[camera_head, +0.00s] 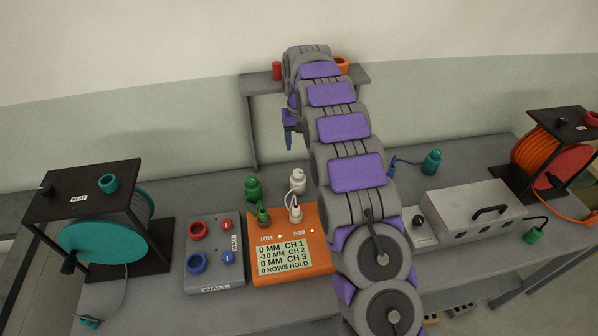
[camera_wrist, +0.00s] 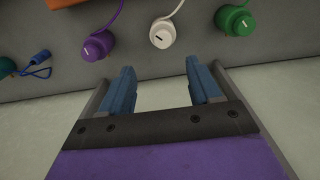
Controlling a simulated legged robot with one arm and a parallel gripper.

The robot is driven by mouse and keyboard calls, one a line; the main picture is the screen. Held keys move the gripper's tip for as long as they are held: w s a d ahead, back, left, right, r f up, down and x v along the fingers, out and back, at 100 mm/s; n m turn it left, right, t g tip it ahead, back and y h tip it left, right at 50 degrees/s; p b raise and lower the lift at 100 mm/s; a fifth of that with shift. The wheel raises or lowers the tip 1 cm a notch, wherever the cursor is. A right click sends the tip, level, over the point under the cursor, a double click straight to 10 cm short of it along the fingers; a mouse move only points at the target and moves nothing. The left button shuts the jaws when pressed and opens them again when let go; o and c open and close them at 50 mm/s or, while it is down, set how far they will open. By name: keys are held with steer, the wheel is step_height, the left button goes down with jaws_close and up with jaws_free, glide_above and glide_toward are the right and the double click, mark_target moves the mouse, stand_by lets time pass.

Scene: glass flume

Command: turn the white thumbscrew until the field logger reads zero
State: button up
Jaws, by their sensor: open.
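The logger's screen (camera_head: 284,257) reads 0 MM CH 1, -10 MM CH 2, 0 MM CH 3, 0 ROWS HOLD. My gripper (camera_wrist: 160,68) is open and empty, its blue fingers pointing toward the white thumbscrew, apart from it. It also shows in the head view (camera_head: 289,138).
A grey wall box (camera_head: 215,265) with red and blue knobs stands left of the logger. Cable reels stand at left (camera_head: 105,240) and right (camera_head: 545,150). A metal case (camera_head: 473,212) is right of my arm. A raised shelf (camera_head: 258,84) is behind. My arm hides the middle bench.

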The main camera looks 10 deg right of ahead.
mark_target(298, 172)
steer(key=f+b, duration=0.1)
steer(key=f, duration=0.3)
steer(key=f+b, duration=0.1)
steer(key=f, duration=0.4)
steer(key=w+f+b, duration=0.1)
steer(key=f, duration=0.3)
steer(key=shift+a+f, duration=0.25)
steer(key=c, duration=1)
